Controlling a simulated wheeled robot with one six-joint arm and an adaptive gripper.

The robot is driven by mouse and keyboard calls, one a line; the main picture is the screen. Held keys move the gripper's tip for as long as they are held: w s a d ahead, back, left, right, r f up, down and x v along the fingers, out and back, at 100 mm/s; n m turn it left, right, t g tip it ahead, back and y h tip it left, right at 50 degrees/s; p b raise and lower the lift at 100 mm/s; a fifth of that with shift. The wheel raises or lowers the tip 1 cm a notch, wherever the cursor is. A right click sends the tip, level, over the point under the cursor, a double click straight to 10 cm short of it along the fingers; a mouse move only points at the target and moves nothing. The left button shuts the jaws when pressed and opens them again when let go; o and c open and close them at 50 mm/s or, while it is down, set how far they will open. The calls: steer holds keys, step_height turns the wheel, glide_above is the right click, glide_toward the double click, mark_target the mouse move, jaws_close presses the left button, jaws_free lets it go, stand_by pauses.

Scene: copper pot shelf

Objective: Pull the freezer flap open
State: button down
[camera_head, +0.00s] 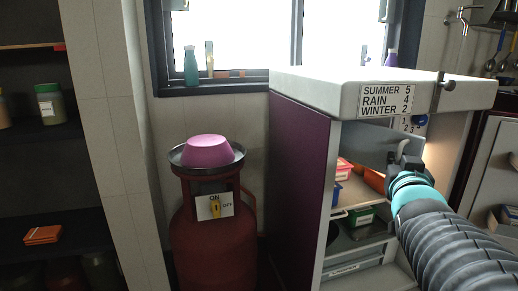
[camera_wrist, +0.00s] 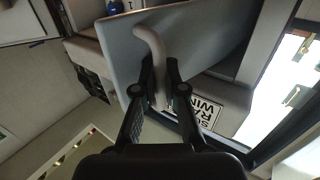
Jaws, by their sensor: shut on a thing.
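The freezer flap (camera_head: 362,143) is a plain grey panel in the upper part of the open refrigerator, just under its white top. It also shows in the wrist view (camera_wrist: 205,38) as a tilted grey panel with a pale curved handle (camera_wrist: 152,42). My gripper (camera_head: 394,163) is at the right part of the flap. In the wrist view its two dark fingers (camera_wrist: 164,88) are closed around the lower part of the handle. The flap seems to stand at an angle to the cabinet; its hinge and how far it is open cannot be told.
Below the flap are shelves with colored boxes, including a green one (camera_head: 362,215). A blue knob (camera_head: 420,120) is behind the flap on the right. The purple cabinet side (camera_head: 297,180) and a red gas cylinder (camera_head: 212,250) stand to the left. A sign (camera_head: 386,103) hangs above.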

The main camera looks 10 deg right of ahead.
steer(key=c, duration=1.2)
jaws_free()
steer(key=shift+a, duration=0.1)
